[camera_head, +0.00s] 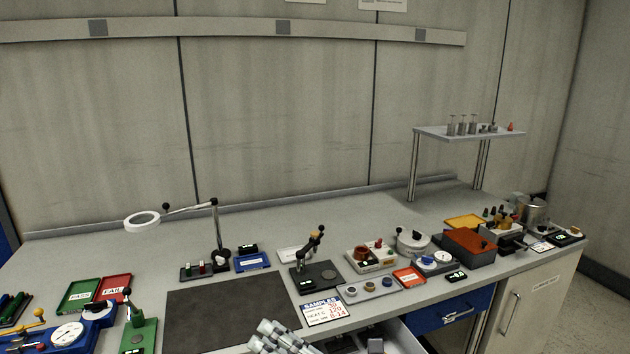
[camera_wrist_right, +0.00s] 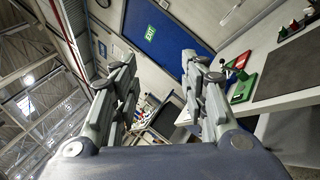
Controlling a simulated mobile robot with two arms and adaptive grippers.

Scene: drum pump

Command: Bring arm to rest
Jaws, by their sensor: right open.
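My right gripper (camera_head: 282,338) shows at the bottom edge of the head view, in front of the bench's near edge and below the dark mat. In the right wrist view its two fingers (camera_wrist_right: 165,90) stand wide apart with nothing between them. The gripper is open and empty, and it touches nothing that I can see. My left gripper is not in the head view.
The grey bench (camera_head: 150,260) carries a dark mat (camera_head: 230,312), a green tray (camera_head: 78,294), a red tray (camera_head: 114,288), a magnifier lamp (camera_head: 143,218) and several instruments at right. A drawer (camera_head: 398,340) stands open beside my right gripper. A raised shelf (camera_head: 468,133) stands at back right.

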